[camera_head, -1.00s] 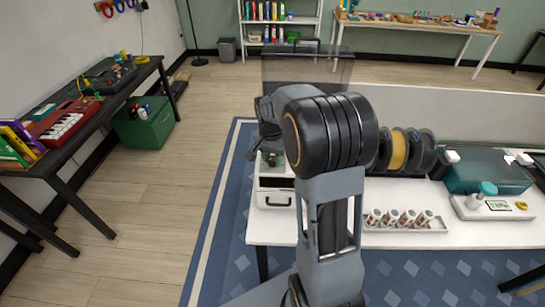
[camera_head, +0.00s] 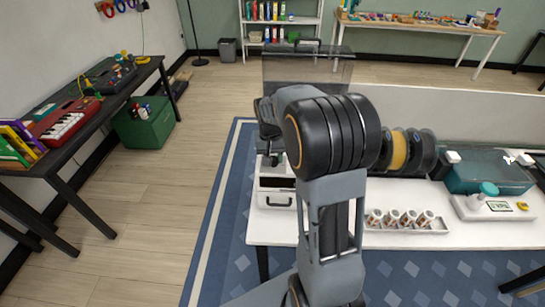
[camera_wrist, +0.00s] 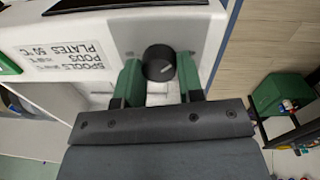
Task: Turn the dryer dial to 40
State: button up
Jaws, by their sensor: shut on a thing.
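The dryer dial (camera_wrist: 159,62) is a round black knob with a light pointer mark, on a grey plate on the dryer's white face (camera_wrist: 100,28) in the wrist view. A printed label (camera_wrist: 66,58) beside it reads SPOOLS, PODS and PLATES with temperatures; PLATES shows 50 °C and the smaller print is hard to read. My gripper (camera_wrist: 160,74) has its two green fingers on either side of the dial, shut on it. In the head view my gripper (camera_head: 270,158) is small and dark above a white unit; the dial cannot be made out there.
A white table (camera_head: 400,238) holds a tray of small pots (camera_head: 405,222), filament spools (camera_head: 398,150) and a teal box (camera_head: 485,175) right of my arm.

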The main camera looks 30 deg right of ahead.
jog(key=shift+r, duration=0.1)
jog(key=o, duration=0.9)
jog(key=r, duration=1.3)
jog(key=shift+w+a+r, duration=0.2)
jog(key=shift+a+r, duration=0.15)
jog(key=s+a+f+n+t, duration=0.1)
jog(key=s+a+f, duration=0.1)
jog(key=s, duration=0.3)
jog(key=s+a+f+n+t, duration=0.1)
jog(key=s+a+f+n, duration=0.1)
jog(key=s, duration=0.4)
jog(key=s+a+f+n+t, duration=0.1)
jog(key=s+a+f+t, duration=0.1)
jog(key=s+a+f, duration=0.1)
jog(key=shift+s+a+y, duration=0.15)
jog(key=shift+s+a, duration=0.3)
jog(key=shift+s, duration=0.25)
jog(key=shift+s+a+y, duration=0.15)
jog(key=shift+s+a, duration=0.25)
jog(key=shift+s, duration=0.25)
